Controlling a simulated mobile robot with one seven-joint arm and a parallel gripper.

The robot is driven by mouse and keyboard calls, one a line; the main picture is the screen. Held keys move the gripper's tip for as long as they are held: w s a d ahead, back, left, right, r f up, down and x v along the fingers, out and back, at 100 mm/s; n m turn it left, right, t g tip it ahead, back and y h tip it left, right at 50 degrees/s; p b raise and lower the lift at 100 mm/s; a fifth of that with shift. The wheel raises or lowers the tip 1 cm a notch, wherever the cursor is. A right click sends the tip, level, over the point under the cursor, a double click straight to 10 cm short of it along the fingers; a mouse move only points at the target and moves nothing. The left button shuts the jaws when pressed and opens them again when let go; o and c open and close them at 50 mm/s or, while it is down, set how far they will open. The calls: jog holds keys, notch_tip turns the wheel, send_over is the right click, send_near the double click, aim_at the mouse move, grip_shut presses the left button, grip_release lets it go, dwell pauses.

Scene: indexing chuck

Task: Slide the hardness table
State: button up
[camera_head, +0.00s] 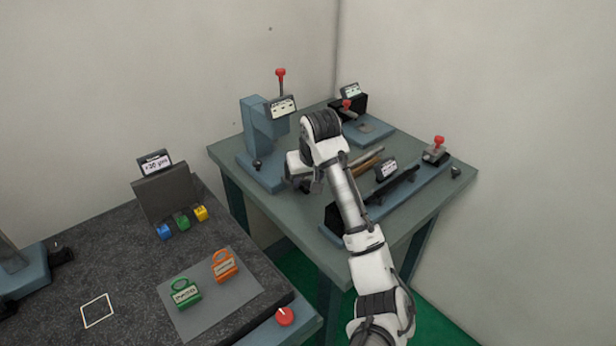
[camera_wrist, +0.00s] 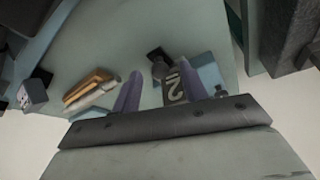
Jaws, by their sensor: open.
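My gripper (camera_head: 306,184) is at the end of my arm, over the green-grey table (camera_head: 225,157), just right of a blue C-shaped press (camera_head: 258,135). In the wrist view, my gripper (camera_wrist: 158,84) has its two fingers apart. A dark knob-like part (camera_wrist: 157,62) shows between them in the picture; I cannot tell how far off it is. The press has a red-knobbed lever, a small display and a blue base with a dark knob (camera_head: 257,164) at its front. I cannot tell which device carries the hardness table; no label is readable.
A long blue rail fixture (camera_head: 412,187) with a dark bar lies right of my arm. A smaller blue device (camera_head: 370,130) stands at the back. Brown bars (camera_head: 368,161) lie between them. A dark bench (camera_head: 110,240) at left holds padlock-like tags on a grey mat.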

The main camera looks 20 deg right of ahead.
jog(key=shift+w+f, duration=0.1)
jog(key=shift+f, duration=0.1)
grip_shut()
jog(key=shift+w+a+p, duration=0.2)
jog(key=shift+w, duration=0.45)
jog(key=shift+w+a+p, duration=0.15)
jog(key=shift+w+a, duration=0.1)
jog(key=shift+w, duration=0.45)
jog(key=shift+w+a+p, duration=0.2)
jog(key=shift+w, duration=0.45)
grip_release()
jog(key=shift+r, duration=0.1)
